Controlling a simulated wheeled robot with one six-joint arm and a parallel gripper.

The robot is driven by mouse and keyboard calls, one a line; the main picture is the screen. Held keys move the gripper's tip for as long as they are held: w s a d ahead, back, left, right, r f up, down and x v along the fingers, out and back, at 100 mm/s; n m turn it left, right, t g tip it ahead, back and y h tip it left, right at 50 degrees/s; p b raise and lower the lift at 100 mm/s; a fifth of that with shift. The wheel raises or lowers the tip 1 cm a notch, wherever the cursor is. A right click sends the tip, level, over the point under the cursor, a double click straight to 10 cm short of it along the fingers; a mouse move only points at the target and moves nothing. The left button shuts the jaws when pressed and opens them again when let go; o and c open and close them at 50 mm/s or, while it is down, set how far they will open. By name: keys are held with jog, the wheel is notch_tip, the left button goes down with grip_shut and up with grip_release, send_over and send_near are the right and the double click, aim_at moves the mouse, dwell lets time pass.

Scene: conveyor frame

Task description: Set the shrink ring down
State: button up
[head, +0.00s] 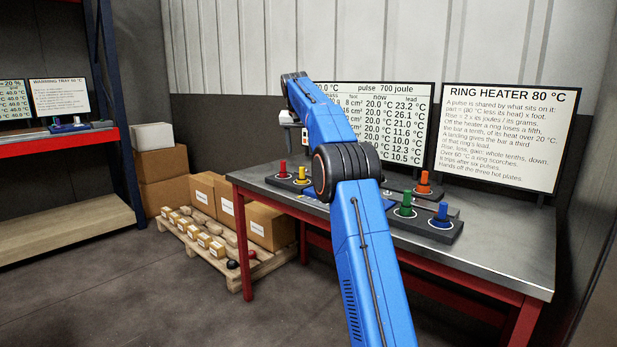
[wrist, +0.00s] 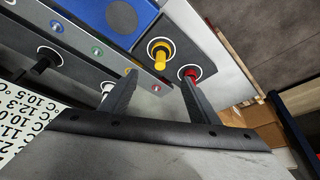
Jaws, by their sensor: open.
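My gripper (wrist: 159,76) is open, its two dark fingers apart with nothing seen between their tips. In the head view its end (head: 304,138) hangs above the left rear of the bench. A yellow piece (wrist: 160,55) and a red piece (wrist: 190,72) stand on dark bases beyond the fingertips, each inside a white circle. The red piece is close to the right fingertip in the picture. Both also show in the head view, red (head: 283,169) left of yellow (head: 301,174). I cannot tell which piece, if any, is the shrink ring.
Orange (head: 424,182), green (head: 405,203) and blue (head: 440,212) pieces stand on dark bases on the steel bench (head: 510,263). A pulse display (head: 400,115) and a ring heater sign (head: 508,135) stand behind. My arm hides the bench's middle. A loaded pallet (head: 245,272) lies left.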

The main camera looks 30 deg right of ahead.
jog(key=s+a+r+n, duration=0.1)
jog(key=s+a, duration=0.4)
jog(key=s, duration=0.5)
jog(key=s+a+n+y, duration=0.1)
jog(key=s+a+n, duration=0.1)
jog(key=s+a, duration=0.6)
jog(key=s+a+r+n, duration=0.1)
jog(key=s+a, duration=0.2)
jog(key=s, duration=0.9)
jog(key=s+a+f+n, duration=0.1)
jog(key=s+a+f, duration=0.1)
jog(key=s+f, duration=0.6)
jog(key=s+a+f+n+y, duration=0.1)
jog(key=s+a+f, duration=0.2)
jog(key=s+f, duration=0.5)
jog(key=s+a+f+n+t, duration=0.1)
jog(key=s+a+f, duration=0.2)
jog(key=s+f, duration=0.6)
jog(key=s, duration=0.9)
jog(key=shift+s+y, duration=0.4)
